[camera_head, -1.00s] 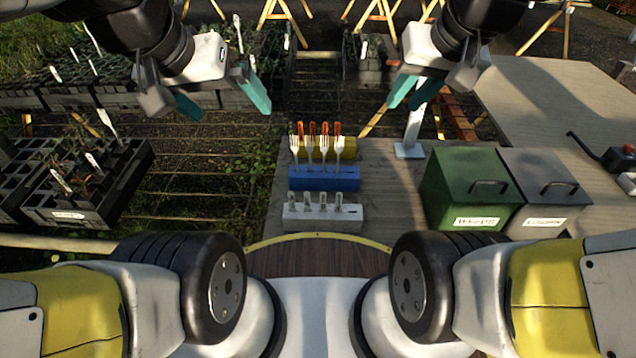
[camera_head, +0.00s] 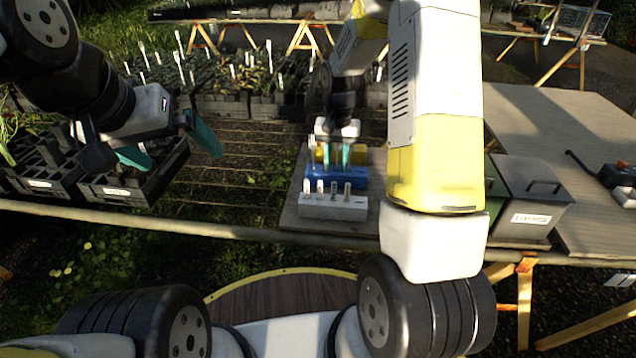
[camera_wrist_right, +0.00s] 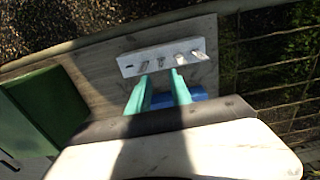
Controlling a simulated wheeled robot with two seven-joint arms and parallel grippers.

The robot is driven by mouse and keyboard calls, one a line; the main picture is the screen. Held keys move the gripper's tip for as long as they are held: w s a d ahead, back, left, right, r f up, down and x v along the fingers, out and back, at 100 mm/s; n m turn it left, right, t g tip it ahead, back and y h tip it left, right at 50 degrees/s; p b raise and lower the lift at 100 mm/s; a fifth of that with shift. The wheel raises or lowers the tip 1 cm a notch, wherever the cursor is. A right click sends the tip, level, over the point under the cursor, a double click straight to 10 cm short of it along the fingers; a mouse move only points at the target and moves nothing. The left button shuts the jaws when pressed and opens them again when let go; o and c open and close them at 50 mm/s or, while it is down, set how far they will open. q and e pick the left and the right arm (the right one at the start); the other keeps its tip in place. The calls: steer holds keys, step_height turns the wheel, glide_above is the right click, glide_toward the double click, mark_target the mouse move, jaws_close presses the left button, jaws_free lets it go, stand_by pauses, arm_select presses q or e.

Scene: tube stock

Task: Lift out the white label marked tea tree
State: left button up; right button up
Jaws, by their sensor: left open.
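A blue block (camera_head: 300,177) stands on the small table, behind a white block (camera_head: 330,207) that holds several pale upright tags (camera_head: 333,187). A yellow block (camera_head: 322,152) behind is mostly hidden. My right gripper (camera_head: 347,160) is over the right part of the blue block, fingers pointing down. In the right wrist view the fingers (camera_wrist_right: 159,76) are apart, with the white block (camera_wrist_right: 165,57) beyond their tips and blue (camera_wrist_right: 164,97) between them. The white labels in the blue block are mostly hidden, and no writing is legible. My left gripper (camera_head: 180,158) is open and empty at the left.
Black plant trays (camera_head: 120,192) lie under my left gripper. A grey lidded bin (camera_head: 530,195) and a green bin (camera_wrist_right: 45,105), mostly hidden by my right arm in the head view, stand to the right. A large tabletop (camera_head: 570,130) extends at far right.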

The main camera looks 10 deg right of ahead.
mark_target(334, 183)
step_height(334, 183, down, 7)
steer(key=shift+a+f, duration=0.15)
stand_by(0.4)
jaws_close()
stand_by(1.2)
